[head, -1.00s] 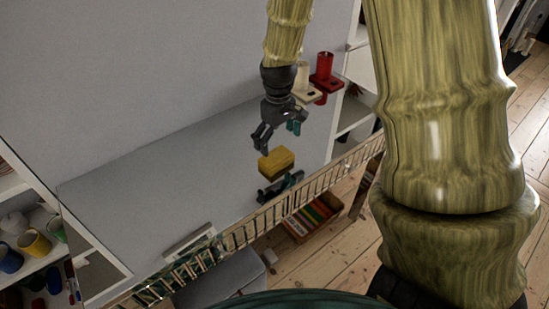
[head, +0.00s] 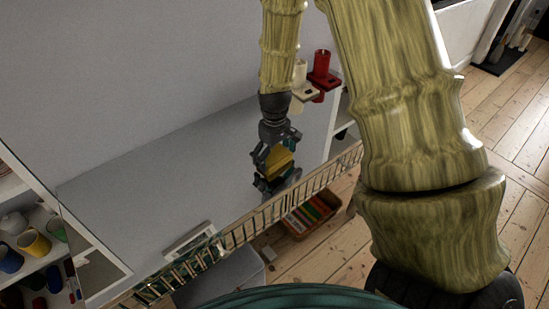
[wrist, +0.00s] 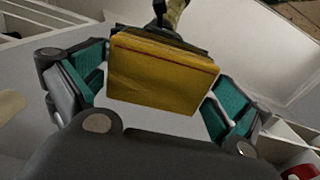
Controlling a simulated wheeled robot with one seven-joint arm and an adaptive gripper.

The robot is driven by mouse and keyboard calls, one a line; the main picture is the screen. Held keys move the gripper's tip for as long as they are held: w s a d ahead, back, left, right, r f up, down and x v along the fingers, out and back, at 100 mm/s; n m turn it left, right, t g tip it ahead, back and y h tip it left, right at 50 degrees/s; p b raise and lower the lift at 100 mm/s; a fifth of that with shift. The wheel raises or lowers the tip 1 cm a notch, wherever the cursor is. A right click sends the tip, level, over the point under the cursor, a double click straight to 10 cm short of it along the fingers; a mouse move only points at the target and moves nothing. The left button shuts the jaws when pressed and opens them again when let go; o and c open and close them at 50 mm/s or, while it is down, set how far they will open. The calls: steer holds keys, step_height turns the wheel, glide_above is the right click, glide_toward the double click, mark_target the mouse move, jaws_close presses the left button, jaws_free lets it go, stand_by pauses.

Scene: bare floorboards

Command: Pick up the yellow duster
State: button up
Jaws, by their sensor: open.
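The yellow duster (head: 279,160) is a block with a yellow face, over a pale grey surface (head: 150,160) in the head view. In the wrist view the duster (wrist: 160,75) fills the upper middle, with a dark edge along its far side. My gripper (head: 273,163) reaches down around the duster. In the wrist view my gripper (wrist: 160,90) is open, with a green-padded finger on each side of the duster. A small gap shows between the duster and each pad. The duster's underside is hidden.
A slatted rail (head: 250,222) runs along the surface's near edge. Red and cream holders (head: 321,70) stand at the back right. Cups (head: 34,243) sit on a shelf at left. The left part of the grey surface is largely clear.

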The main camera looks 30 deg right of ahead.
mark_target(274, 155)
steer(key=shift+c, duration=0.2)
steer(key=c, duration=0.6)
steer(key=shift+r, duration=0.85)
steer(key=shift+w+r+b, duration=0.1)
steer(key=shift+r+b, duration=0.3)
steer(key=shift+r, duration=0.5)
steer(key=s+d+r+b, duration=0.1)
steer(key=s+b, duration=0.1)
steer(key=s, duration=1.4)
steer(key=shift+d+r, duration=0.25)
